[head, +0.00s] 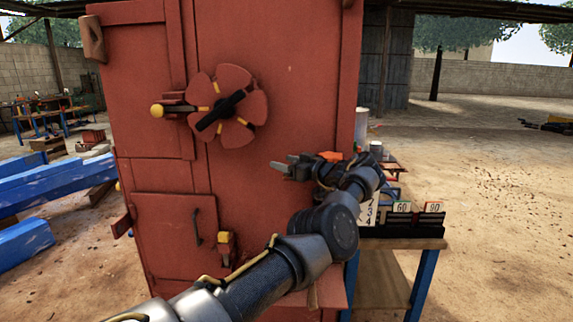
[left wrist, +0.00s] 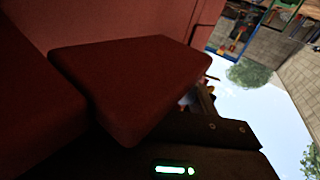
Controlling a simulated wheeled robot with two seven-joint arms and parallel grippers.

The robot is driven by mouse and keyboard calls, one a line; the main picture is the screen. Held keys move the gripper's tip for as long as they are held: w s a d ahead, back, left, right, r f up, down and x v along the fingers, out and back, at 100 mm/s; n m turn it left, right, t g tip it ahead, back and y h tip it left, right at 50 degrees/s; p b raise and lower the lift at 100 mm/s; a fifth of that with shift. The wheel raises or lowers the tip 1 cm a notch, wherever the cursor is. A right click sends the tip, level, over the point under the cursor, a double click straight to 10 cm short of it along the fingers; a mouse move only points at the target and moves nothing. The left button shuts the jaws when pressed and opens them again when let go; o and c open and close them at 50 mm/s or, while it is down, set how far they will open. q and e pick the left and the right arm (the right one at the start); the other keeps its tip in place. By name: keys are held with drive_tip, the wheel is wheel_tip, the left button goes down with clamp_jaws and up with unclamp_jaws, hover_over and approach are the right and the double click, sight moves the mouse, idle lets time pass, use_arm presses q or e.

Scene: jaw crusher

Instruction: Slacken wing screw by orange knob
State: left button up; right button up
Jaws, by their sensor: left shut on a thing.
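The orange knob (head: 331,156) shows as a small patch at the right edge of the red machine, just behind my left wrist. My left gripper (head: 296,167) is close beside it, in front of the red panel, with grey tips pointing left. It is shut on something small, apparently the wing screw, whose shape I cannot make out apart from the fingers. In the left wrist view a thick red slab and the dark gripper body fill the near part, and neither the screw nor the knob is clear. My right gripper is not in view.
The red machine (head: 160,165) carries a petal-shaped red handwheel (head: 228,105) and a yellow-tipped handle (head: 160,110). A yellow-topped latch (head: 225,240) sits lower down. A bench (head: 388,244) with number cards stands at right. Blue beams (head: 45,180) lie at left. The ground at far right is open.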

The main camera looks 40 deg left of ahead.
use_arm(q)
drive_tip(key=o, duration=1)
drive_tip(key=shift+a, duration=0.1)
drive_tip(key=shift+d, duration=0.4)
drive_tip(key=d+b, duration=0.1)
drive_tip(key=d, duration=0.9)
drive_tip(key=shift+w, duration=0.15)
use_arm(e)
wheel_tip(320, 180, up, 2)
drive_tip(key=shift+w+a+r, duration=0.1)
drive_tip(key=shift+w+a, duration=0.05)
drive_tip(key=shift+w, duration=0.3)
